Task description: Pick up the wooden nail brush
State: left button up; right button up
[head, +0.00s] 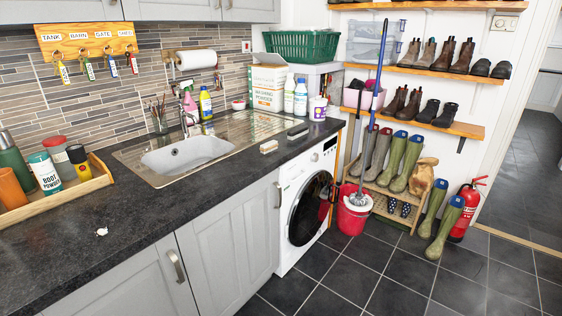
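A small pale wooden block with a whitish side, which looks like the wooden nail brush (268,147), lies on the dark worktop (215,185) near its front edge, right of the sink and above the washing machine's left side. Its bristles are too small to make out. Nothing touches it. Neither of my grippers is in view.
A small grey-topped block (298,131) lies farther right on the worktop. The sink (187,154) is to the left. A detergent box (269,86) and bottles stand behind. A wooden tray (98,174) holds containers at left. A mop and red bucket (352,216) stand on the floor.

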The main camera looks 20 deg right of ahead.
aim_at(273, 145)
jog(key=u, duration=0.55)
jog(key=k, duration=0.1)
jog(key=z, duration=1.65)
jog(key=i, duration=1.5)
jog(key=u, duration=0.85)
jog(key=i, duration=0.55)
jog(key=u, duration=0.6)
